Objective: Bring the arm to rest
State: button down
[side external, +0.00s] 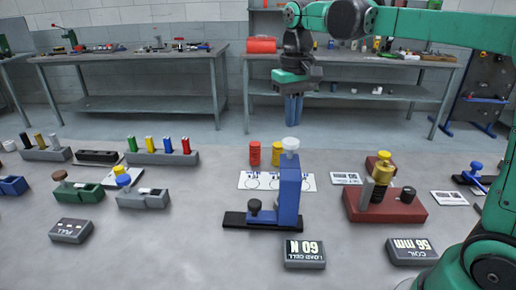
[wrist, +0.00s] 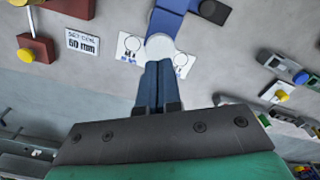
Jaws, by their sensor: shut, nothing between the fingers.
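My gripper (side external: 294,108) is raised well above the table in the side external view, pointing down with its blue fingers together and empty. In the wrist view the shut fingers (wrist: 158,82) point toward the blue press-like stand (wrist: 166,18) with a white round top. In the side external view this blue stand (side external: 289,190) stands upright on a black base, below my gripper and apart from it. Its white knob (side external: 291,145) is on top.
A red-brown block with a yellow-topped post (side external: 383,172) is to the right. Label boxes (side external: 304,254) lie in front. Racks of coloured cylinders (side external: 162,157) are at left. Air around my gripper is clear.

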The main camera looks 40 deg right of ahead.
jog(key=shift+f, duration=1.45)
